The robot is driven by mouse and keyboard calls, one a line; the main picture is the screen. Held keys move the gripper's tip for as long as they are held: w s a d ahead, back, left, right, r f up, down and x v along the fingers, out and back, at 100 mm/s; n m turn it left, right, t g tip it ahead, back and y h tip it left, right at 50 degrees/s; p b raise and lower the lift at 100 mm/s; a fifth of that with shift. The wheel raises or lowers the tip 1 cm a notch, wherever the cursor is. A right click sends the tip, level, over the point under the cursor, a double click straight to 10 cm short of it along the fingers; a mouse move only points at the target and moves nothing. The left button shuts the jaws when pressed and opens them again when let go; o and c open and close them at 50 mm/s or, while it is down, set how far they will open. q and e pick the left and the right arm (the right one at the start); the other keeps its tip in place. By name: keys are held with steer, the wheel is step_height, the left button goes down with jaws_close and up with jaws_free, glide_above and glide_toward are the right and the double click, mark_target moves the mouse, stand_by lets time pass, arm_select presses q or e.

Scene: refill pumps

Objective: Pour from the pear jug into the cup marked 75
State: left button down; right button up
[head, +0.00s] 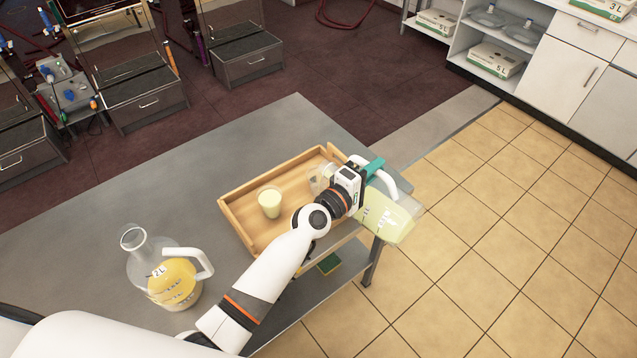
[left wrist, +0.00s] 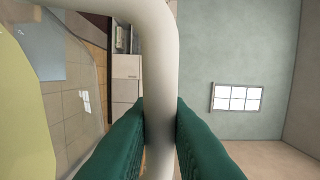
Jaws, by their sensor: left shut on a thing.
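My left gripper (head: 371,172) is shut on the white handle (head: 385,184) of a clear jug with pale yellow-green liquid (head: 392,219), which fits the pear jug. The jug is tipped well over beyond the right end of the wooden tray; its markings are too small to read. In the left wrist view, the green fingers (left wrist: 160,130) clasp the handle (left wrist: 158,60), with the liquid (left wrist: 22,110) at the left. A small cup (head: 269,202) with pale liquid stands upright in the tray; no number on it is legible. Clear material beside my wrist is partly hidden. My right gripper is out of view.
The wooden tray (head: 238,221) lies on a grey table (head: 150,192). A second jug (head: 172,281) with orange-yellow liquid, labelled 2 L, stands at the front left, close to my left arm. A sponge (head: 329,264) lies on the lower shelf. The table's far left is clear.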

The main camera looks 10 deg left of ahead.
arm_select(q)
steer(key=shift+w+a+r+n, duration=0.25)
steer(key=shift+a+r+n, duration=0.15)
steer(key=shift+r, duration=0.25)
stand_by(0.4)
stand_by(1.3)
steer(key=shift+s+d+f+m+b, duration=0.15)
steer(key=shift+d+f+m+b, duration=0.1)
steer(key=shift+f, duration=0.2)
steer(key=shift+s+d+f+m+b, duration=0.15)
steer(key=shift+d+f, duration=0.1)
steer(key=shift+f, duration=0.15)
steer(key=shift+r, duration=0.15)
steer(key=shift+w+a+r+n+p, duration=0.25)
steer(key=shift+a+r+n+p, duration=0.2)
steer(key=shift+r, duration=0.1)
stand_by(1.6)
steer(key=shift+f, duration=0.1)
stand_by(0.9)
